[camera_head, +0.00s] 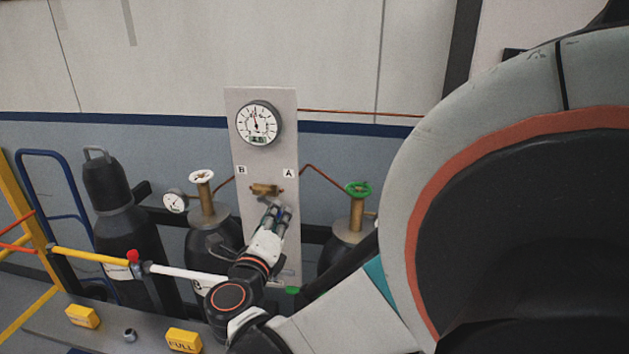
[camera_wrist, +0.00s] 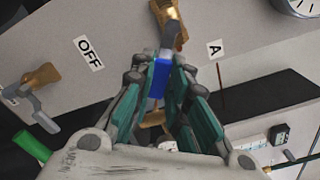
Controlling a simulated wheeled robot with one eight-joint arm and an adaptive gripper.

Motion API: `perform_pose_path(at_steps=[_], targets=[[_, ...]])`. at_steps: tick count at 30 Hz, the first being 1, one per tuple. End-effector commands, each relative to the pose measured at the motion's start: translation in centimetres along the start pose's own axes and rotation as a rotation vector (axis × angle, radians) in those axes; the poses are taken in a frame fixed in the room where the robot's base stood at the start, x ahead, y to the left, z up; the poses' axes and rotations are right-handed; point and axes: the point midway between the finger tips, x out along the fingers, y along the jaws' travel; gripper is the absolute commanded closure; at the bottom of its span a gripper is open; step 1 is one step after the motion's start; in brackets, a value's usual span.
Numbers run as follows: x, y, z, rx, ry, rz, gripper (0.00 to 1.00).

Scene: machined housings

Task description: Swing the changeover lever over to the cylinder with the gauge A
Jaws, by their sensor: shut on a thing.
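The changeover valve (camera_head: 265,189) is a brass body on the pale panel (camera_head: 237,112), between the labels B (camera_head: 242,170) and A (camera_head: 290,172). In the wrist view its lever has a grey shank and a blue grip (camera_wrist: 160,67). My gripper (camera_head: 279,209) is just below the valve, its teal-lined fingers shut on the blue grip; it also shows in the wrist view (camera_wrist: 158,78). In the head view my gripper hides most of the lever. The round gauge (camera_head: 258,123) is high on the panel. Label A (camera_wrist: 214,48) is right of the lever in the wrist view.
A cylinder with a white handwheel (camera_head: 201,177) and small gauge (camera_head: 175,201) stands left; one with a green handwheel (camera_head: 358,189) stands right. A second valve lever with green handle (camera_wrist: 31,147) is by the OFF label (camera_wrist: 88,52). A yellow-white bar (camera_head: 190,273) crosses in front.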

Motion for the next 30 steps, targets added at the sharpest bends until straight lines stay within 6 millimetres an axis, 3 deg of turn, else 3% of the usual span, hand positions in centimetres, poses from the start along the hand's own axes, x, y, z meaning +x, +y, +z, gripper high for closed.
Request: perform_pose_path(at_steps=[10, 11, 13, 24, 30], targets=[[-0.03, -0.01, 0.08, -0.006, -0.002, 0.000, 1.00], [-0.03, -0.01, 0.08, -0.006, -0.002, 0.000, 0.78], [-0.02, -0.01, 0.07, -0.005, -0.002, 0.000, 0.64], [-0.01, 0.04, 0.03, 0.005, -0.001, 0.000, 0.64], [-0.01, 0.64, 0.09, 0.112, -0.001, 0.000, 0.64]])
